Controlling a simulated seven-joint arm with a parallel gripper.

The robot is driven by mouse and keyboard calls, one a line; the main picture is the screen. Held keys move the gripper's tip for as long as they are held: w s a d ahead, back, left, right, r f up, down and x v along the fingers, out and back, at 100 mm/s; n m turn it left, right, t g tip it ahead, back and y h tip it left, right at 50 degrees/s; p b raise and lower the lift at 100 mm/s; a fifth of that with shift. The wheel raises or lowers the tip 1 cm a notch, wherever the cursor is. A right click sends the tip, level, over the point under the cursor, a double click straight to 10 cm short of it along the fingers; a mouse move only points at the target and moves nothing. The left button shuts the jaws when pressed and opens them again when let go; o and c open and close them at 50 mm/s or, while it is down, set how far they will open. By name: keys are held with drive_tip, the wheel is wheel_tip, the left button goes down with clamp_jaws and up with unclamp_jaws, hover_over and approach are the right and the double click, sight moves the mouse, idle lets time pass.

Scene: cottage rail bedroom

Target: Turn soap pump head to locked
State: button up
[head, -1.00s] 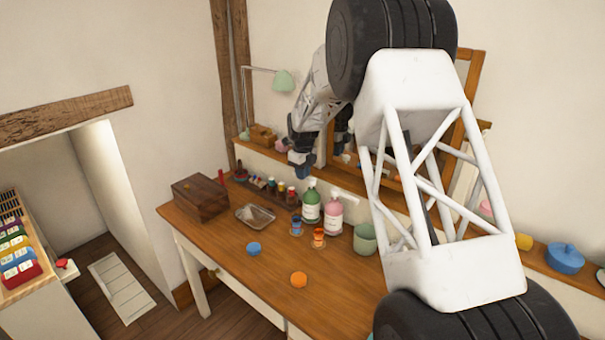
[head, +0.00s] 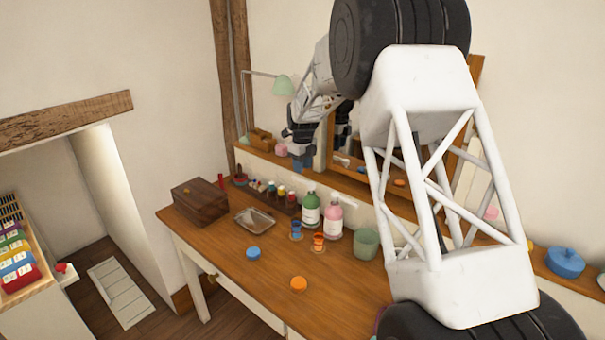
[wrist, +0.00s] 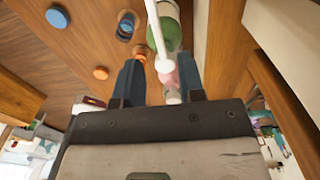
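In the wrist view my gripper (wrist: 158,60) shows two dark blue fingers spread open with no object held. The green bottle (wrist: 168,36) shows beyond the fingertips, and the pink bottle (wrist: 167,79) shows between the fingers. A white rod with a rounded end (wrist: 165,62) crosses in front of the green bottle. The pump heads' turn is too small to read.
Blue and orange cups (head: 318,241) stand in front of the bottles. A green cup (head: 366,243) is to their right. A metal tray (head: 256,220), wooden box (head: 200,200) and small jars lie left. A shelf and mirror stand behind. The desk's front is mostly clear.

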sight(303, 181)
drive_tip(key=shift+r, duration=1.5)
drive_tip(key=shift+s+d+r, duration=0.15)
drive_tip(key=shift+s+r, duration=0.3)
drive_tip(key=s+d+r+n, duration=0.2)
drive_tip(key=s+r+n, duration=0.3)
drive_tip(key=s, duration=0.5)
drive_tip(key=s+d+r+n+t, duration=0.15)
drive_tip(key=s+r+n, duration=0.25)
drive_tip(key=s, duration=0.6)
drive_tip(key=s+d+r+n, duration=0.2)
drive_tip(key=s+r+n, duration=0.3)
drive_tip(key=s, duration=0.5)
drive_tip(key=s+d+f+n, duration=0.1)
drive_tip(key=s+n, duration=0.5)
drive_tip(key=s, duration=0.9)
drive_tip(key=s+d+f+n+t, duration=0.1)
drive_tip(key=s+n, duration=0.6)
drive_tip(key=s, duration=0.9)
wheel_tip(303, 181, down, 3)
drive_tip(key=shift+d+r, duration=0.1)
drive_tip(key=shift+d, duration=0.5)
